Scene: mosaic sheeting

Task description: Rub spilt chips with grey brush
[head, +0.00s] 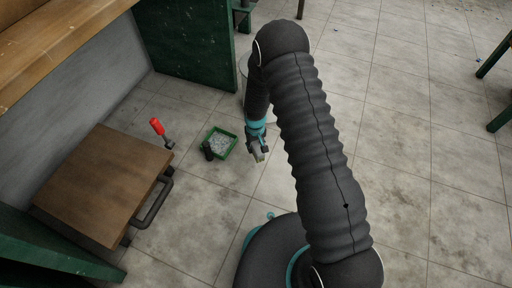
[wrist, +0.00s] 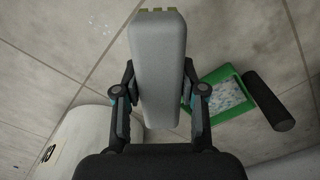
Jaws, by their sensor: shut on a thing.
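My gripper (wrist: 160,100) is shut on the grey brush (wrist: 158,65), a pale grey block with yellow-green tips at its far end. The brush is held above the tiled floor, and it also shows small below my arm's end in the head view (head: 260,157). Faint pale specks (wrist: 80,24) lie on the floor at the upper left of the wrist view; they may be spilt chips, but they are too small to be sure.
A green dustpan (wrist: 188,84) with pale bits inside and a black handle (wrist: 269,101) lies right of the brush. In the head view, a wooden-topped cart (head: 95,185) stands left, with a red-handled tool (head: 157,127) at its edge.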

